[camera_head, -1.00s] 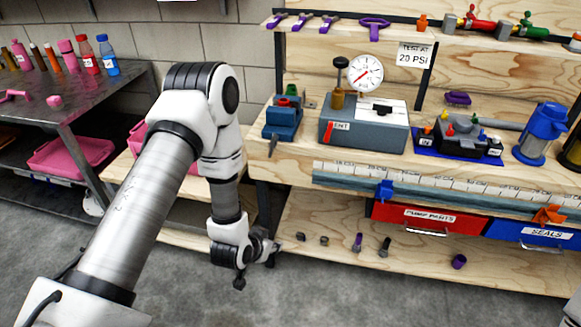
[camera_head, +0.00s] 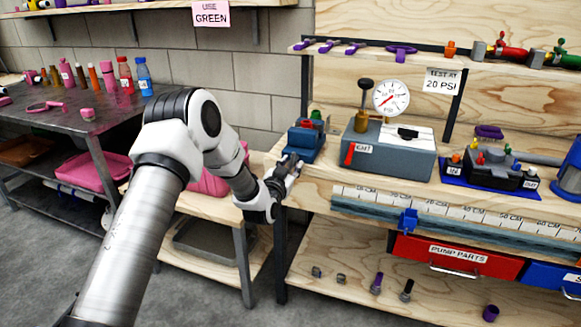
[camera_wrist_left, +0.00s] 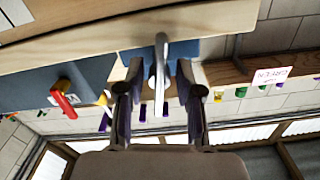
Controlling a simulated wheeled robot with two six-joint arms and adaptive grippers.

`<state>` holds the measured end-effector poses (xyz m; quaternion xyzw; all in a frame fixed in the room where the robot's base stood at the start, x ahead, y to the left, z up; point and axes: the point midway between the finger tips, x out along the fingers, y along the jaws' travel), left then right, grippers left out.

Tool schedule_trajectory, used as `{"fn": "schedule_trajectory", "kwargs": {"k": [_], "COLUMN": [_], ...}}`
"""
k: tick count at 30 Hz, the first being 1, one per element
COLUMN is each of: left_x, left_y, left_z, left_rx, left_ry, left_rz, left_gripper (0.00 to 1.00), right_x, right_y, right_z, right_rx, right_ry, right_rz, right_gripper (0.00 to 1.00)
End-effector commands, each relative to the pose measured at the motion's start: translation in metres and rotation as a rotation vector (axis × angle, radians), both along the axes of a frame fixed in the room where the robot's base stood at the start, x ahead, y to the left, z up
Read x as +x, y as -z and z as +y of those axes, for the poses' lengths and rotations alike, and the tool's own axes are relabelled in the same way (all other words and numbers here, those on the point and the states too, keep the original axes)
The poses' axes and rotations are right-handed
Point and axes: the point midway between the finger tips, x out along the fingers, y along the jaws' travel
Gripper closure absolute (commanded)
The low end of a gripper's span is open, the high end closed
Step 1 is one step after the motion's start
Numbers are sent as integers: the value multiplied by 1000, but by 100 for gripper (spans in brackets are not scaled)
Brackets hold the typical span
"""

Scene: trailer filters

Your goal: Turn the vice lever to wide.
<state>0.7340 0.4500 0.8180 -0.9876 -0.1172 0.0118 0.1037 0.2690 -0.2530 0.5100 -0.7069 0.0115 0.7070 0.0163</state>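The blue vice (camera_head: 306,143) stands at the left end of the wooden bench, with small green and red pieces at its top. My left gripper (camera_head: 287,168) is at the vice's front, by the bench edge. In the left wrist view, the gripper (camera_wrist_left: 160,90) is open. A grey metal bar (camera_wrist_left: 161,62), which looks like the vice lever, lies between its two fingers, with a gap on each side. In the head view the lever is hard to make out behind the gripper. My right gripper is not in view.
A grey test box (camera_head: 392,152) with a red lever (camera_head: 349,153) and a gauge (camera_head: 391,98) stands right of the vice. A blue tray (camera_head: 489,190) is farther right. A ruler rail (camera_head: 450,222) runs along the bench front. A dark metal table (camera_head: 60,133) is at left.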

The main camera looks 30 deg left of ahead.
Motion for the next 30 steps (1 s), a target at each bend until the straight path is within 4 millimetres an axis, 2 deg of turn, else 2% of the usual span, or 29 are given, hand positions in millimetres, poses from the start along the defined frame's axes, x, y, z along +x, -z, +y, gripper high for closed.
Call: {"fn": "schedule_trajectory", "kwargs": {"k": [1,4,20,30], "left_x": [0,0,-1,-1], "left_y": [0,0,2,3], "left_z": [0,0,0,0], "left_rx": [0,0,-48,-258], "left_ry": [0,0,1,0], "left_rz": [0,0,-10,-60], "left_gripper": [65,100,100,100], "right_x": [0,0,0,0], "right_y": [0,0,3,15], "right_z": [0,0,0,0], "right_rx": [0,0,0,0], "right_ry": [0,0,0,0], "right_rz": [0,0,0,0], "right_gripper": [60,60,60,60]}}
